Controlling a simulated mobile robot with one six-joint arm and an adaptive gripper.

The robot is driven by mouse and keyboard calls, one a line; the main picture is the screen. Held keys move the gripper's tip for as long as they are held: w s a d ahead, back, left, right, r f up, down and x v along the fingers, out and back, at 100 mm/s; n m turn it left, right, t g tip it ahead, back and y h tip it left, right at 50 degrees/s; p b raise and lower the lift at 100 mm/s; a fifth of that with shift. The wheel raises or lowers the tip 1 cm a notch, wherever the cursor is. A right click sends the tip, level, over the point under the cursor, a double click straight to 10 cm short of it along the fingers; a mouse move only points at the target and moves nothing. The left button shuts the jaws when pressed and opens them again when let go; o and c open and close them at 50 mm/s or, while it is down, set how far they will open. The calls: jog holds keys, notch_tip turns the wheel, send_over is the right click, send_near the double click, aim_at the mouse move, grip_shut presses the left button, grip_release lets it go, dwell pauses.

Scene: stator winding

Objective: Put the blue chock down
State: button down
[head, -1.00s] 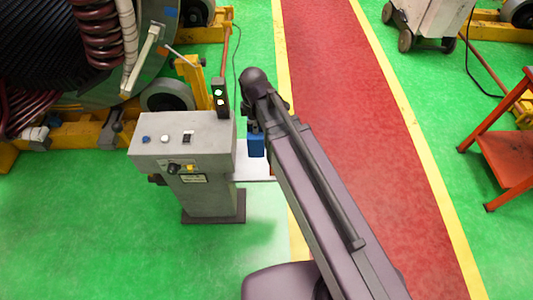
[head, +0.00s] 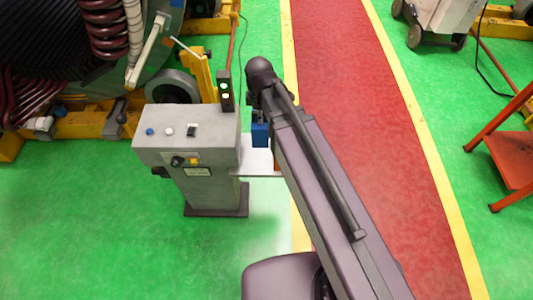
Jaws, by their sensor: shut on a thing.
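The blue chock (head: 260,134) is in the middle of the head view, just right of the grey control console. It appears upright, above or at the white shelf (head: 257,162); I cannot tell whether it touches the shelf. My gripper (head: 259,117) is at the end of my arm, over the top of the chock, and is shut on it. My arm hides much of the gripper, and the fingertips are hard to make out. The right end of the shelf is behind my arm.
The grey console (head: 185,135), with buttons and a small signal light (head: 226,92), stands close left of the chock. A large wound stator (head: 60,50) is at the upper left. A red stand (head: 508,150) is far right.

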jog(key=w+a+f+b, duration=0.1)
jog(key=w+f+b, duration=0.3)
jog(key=f+b, duration=0.7)
jog(key=w+a+f+b, duration=0.2)
jog(key=w+f+b, duration=0.3)
jog(key=f+b, duration=0.6)
jog(key=shift+f, duration=0.2)
jog(key=shift+s, duration=0.1)
notch_tip(320, 180, down, 6)
jog(key=b, duration=0.6)
jog(key=shift+f, duration=0.25)
jog(key=shift+f+b, duration=1.8)
jog(key=shift+b, duration=0.2)
jog(key=shift+f, duration=0.1)
jog(key=c, duration=0.6)
grip_release()
jog(key=shift+o, duration=0.2)
